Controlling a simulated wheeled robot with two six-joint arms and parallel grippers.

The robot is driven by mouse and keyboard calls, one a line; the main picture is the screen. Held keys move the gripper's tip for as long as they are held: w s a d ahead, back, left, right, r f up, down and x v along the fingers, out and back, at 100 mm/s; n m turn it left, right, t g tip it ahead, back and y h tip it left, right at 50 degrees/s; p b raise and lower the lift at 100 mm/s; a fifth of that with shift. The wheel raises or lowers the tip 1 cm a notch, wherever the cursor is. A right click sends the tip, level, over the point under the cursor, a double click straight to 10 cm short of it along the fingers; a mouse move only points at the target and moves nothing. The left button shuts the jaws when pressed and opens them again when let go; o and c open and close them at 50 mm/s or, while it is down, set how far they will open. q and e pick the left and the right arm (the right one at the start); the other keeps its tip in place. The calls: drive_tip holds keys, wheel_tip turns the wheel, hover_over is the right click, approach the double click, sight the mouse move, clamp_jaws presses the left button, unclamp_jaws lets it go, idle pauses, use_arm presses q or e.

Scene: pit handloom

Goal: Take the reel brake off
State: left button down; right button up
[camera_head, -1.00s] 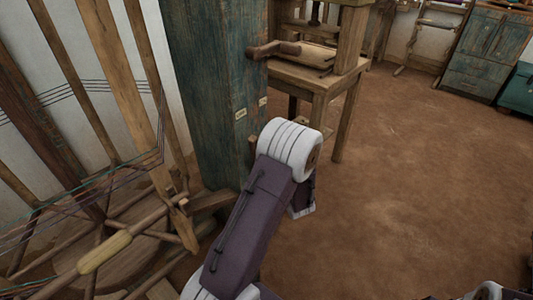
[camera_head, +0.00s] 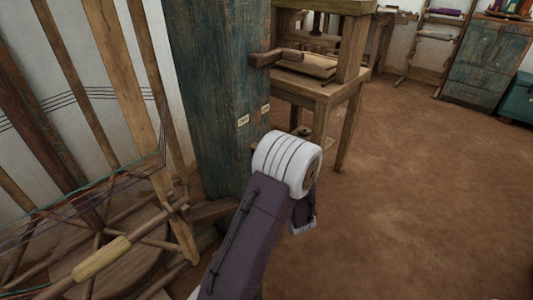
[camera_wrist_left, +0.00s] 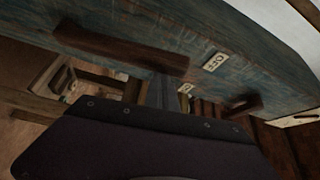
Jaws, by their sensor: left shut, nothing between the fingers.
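A blue-green wooden post (camera_head: 215,80) stands left of centre in the head view. A brown wooden lever (camera_head: 275,56) sticks out of its upper part. Two small pale labels (camera_head: 243,120) are on the post below it. In the left wrist view the lever appears as a dark bar (camera_wrist_left: 120,47), near a label reading OFF (camera_wrist_left: 213,61). A second wooden peg (camera_wrist_left: 243,106) juts from the post at right. I cannot tell which is the brake. My left gripper (camera_wrist_left: 166,92) is shut and empty, close to the post; my arm hides it in the head view. My right gripper is not in view.
A wooden reel frame with threads and a pale handle (camera_head: 101,259) stands at left. A wooden bench (camera_head: 318,92) stands just behind the post. Cabinets (camera_head: 483,62) are at the back right. The brown floor (camera_head: 425,190) at right is clear.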

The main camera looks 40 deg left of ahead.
use_arm(q)
drive_tip(key=p+v, duration=0.1)
drive_tip(key=v, duration=0.7)
drive_tip(key=shift+s+d+p, duration=0.25)
drive_tip(key=shift+p, duration=0.1)
